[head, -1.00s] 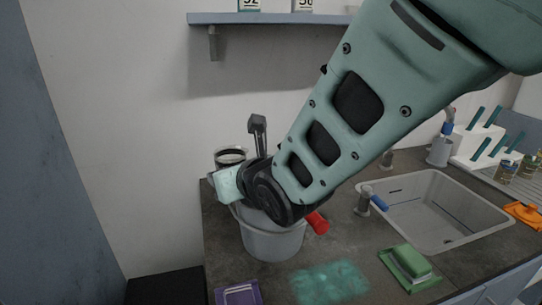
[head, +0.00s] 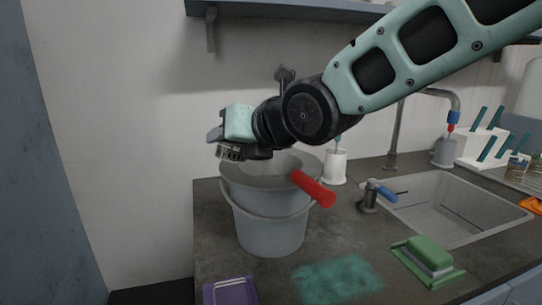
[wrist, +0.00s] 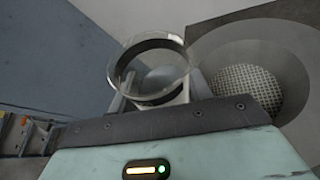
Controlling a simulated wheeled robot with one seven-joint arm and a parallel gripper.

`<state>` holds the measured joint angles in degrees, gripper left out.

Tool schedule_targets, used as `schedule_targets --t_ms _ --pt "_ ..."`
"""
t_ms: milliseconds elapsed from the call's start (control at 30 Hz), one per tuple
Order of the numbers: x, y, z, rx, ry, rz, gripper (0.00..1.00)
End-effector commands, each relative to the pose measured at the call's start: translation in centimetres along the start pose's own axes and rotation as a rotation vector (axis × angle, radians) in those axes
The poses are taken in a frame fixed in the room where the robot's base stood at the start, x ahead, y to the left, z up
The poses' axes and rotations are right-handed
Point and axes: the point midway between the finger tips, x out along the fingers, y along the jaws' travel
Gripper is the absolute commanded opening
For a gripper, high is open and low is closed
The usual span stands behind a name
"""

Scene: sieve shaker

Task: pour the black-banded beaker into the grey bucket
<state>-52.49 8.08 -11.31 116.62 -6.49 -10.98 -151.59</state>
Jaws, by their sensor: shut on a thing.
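The grey bucket (head: 270,230) stands upright on the counter with its wire handle hanging down the front. My gripper (head: 230,152) is above the bucket's left rim in the head view. The wrist view shows it shut on the black-banded beaker (wrist: 152,45), a clear round vessel with a dark band near its mouth. The beaker's open mouth shows there; its contents cannot be made out. In the head view the beaker is mostly hidden by my gripper. A round mesh (wrist: 248,88) shows inside the grey round opening to the right of the beaker.
A red handle (head: 312,188) sticks out over the bucket's right rim. A white pot (head: 336,166), a sink (head: 440,215) and a blue-handled tap (head: 380,190) are to the right. A green sponge (head: 428,252), a teal patch (head: 335,280) and a purple packet (head: 230,292) lie in front.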

Motion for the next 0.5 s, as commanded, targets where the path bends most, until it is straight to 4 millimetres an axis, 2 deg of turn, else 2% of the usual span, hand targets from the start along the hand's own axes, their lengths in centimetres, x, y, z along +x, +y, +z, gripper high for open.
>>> schedule_targets --t_ms 100,333,500 --pt "-0.3 -0.2 0.8 0.037 0.009 0.008 0.22" --pt "-0.1 -1.2 0.5 0.153 0.028 0.058 0.22" --pt "-0.5 -1.7 1.8 0.261 0.042 0.101 0.22"
